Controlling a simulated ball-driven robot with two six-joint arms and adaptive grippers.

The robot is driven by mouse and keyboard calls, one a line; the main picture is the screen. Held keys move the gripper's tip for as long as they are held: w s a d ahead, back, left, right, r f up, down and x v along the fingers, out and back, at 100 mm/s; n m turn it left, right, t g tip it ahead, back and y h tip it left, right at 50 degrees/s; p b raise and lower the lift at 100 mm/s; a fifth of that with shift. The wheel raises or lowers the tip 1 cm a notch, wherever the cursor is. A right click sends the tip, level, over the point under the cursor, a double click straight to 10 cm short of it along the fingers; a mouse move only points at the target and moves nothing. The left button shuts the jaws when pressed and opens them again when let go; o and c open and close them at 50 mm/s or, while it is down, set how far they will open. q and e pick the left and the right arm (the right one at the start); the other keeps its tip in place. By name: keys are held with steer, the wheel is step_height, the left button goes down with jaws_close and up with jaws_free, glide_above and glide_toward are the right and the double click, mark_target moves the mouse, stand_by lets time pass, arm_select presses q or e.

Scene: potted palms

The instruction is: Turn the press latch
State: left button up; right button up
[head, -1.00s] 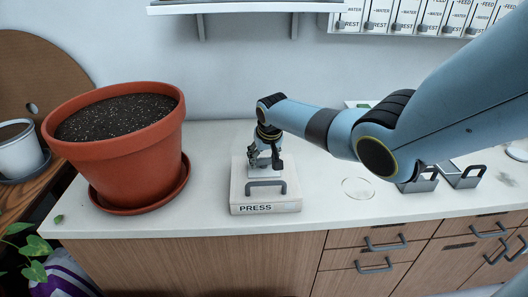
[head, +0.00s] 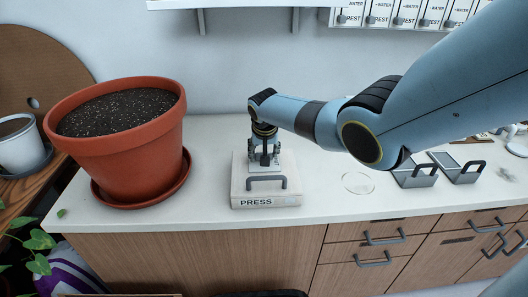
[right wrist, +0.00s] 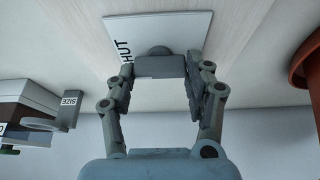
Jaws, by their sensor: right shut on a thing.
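The press (head: 240,185) is a white block labelled PRESS on the white counter, with a grey handle (head: 266,181) at its front. My right gripper (head: 264,162) points down onto its top from above. In the right wrist view, the press latch (right wrist: 160,67) is a grey bar with a round hub, in front of a white plate (right wrist: 185,30) whose lettering partly reads "HUT". The fingers hide most of the latch in the head view. My left gripper is not in view.
A big terracotta pot (head: 125,150) of soil stands on a saucer left of the press. A clear round dish (head: 358,183) and grey handled trays (head: 415,175) lie to the right. A shelf (head: 245,7) hangs above. The counter just beside the press is clear.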

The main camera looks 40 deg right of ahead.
steer(key=o, duration=1.2)
steer(key=v, duration=1.2)
